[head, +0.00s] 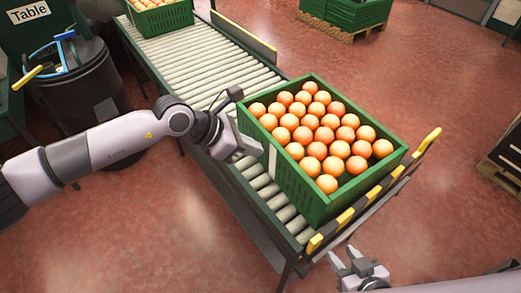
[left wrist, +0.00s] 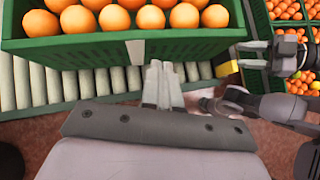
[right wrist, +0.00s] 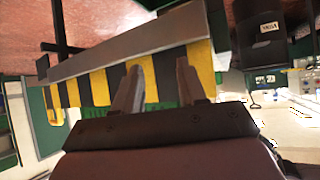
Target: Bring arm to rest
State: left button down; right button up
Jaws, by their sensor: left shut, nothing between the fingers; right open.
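My left gripper (head: 243,150) is shut and empty beside the near left wall of a green crate of oranges (head: 289,187). In the left wrist view its closed fingers (left wrist: 162,85) point at the crate wall (left wrist: 90,50), near a white label; I cannot tell whether they touch it. My right gripper (head: 358,262) is open and empty, low at the front beside the conveyor's end. In the right wrist view its parted fingers (right wrist: 158,90) stand in front of the yellow-and-black striped end bar (right wrist: 110,84).
The crate sits on a roller conveyor (head: 215,70) at its striped end stop (head: 375,192). Another crate of oranges (head: 160,18) is at the far end. A black bin (head: 75,85) stands at the left. Green crates on a pallet (head: 345,15) are at the back.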

pick_arm(q)
jog(key=shift+a+r, duration=0.3)
jog(key=shift+r, duration=0.05)
jog(key=shift+s+d, duration=0.1)
jog(key=shift+s, duration=0.05)
jog(key=s+d+r+n+t+h+p, duration=0.1)
jog(key=s+d+r+n+h, duration=0.55)
jog(key=n+h, duration=0.35)
jog(key=a+f+n+t+y+p, duration=0.1)
jog(key=a+f+n+t+y, duration=0.6)
jog(key=n, duration=0.7)
jog(key=a+f+n+t+y+p, duration=0.1)
jog(key=a+f+n+t+y, duration=0.3)
jog(key=a+n, duration=0.8)
jog(key=s+a+f+n+g+y, duration=0.4)
jog(key=s+a+f+n, duration=0.3)
jog(key=s+f+n, duration=0.3)
jog(key=s+n+y, duration=0.1)
jog(key=s+n, duration=0.1)
jog(key=s, duration=0.1)
